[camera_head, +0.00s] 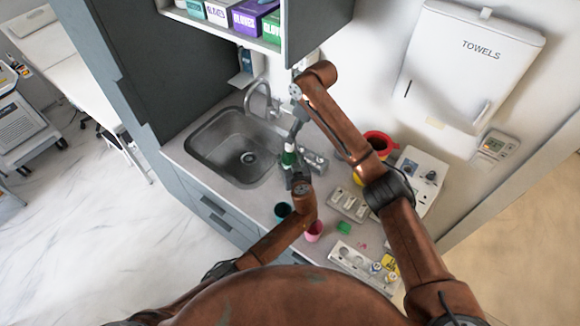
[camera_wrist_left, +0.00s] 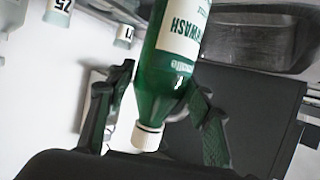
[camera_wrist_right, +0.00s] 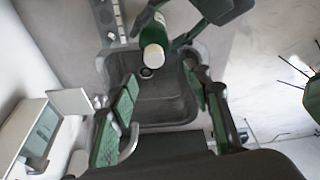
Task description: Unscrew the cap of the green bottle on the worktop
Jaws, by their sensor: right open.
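The green bottle (camera_head: 289,159) has a white cap and a white label with the letters WASH. In the left wrist view the bottle (camera_wrist_left: 166,75) lies between the fingers of my left gripper (camera_wrist_left: 162,78), which appear closed on its body; its white cap (camera_wrist_left: 147,137) is bare. My left gripper also shows in the head view (camera_head: 293,172). My right gripper (camera_wrist_right: 160,80) is open and empty, above the bottle. In the right wrist view the cap (camera_wrist_right: 153,56) is just beyond and between its fingertips. I cannot tell whether the bottle's base touches the worktop (camera_head: 254,203).
The steel sink (camera_head: 234,146) with its tap (camera_head: 262,98) is left of the bottle. A teal cup (camera_head: 283,210), a pink cup (camera_head: 314,231) and a green block (camera_head: 343,227) stand nearer me. A red-and-yellow container (camera_head: 380,143) is at the right, by the wall.

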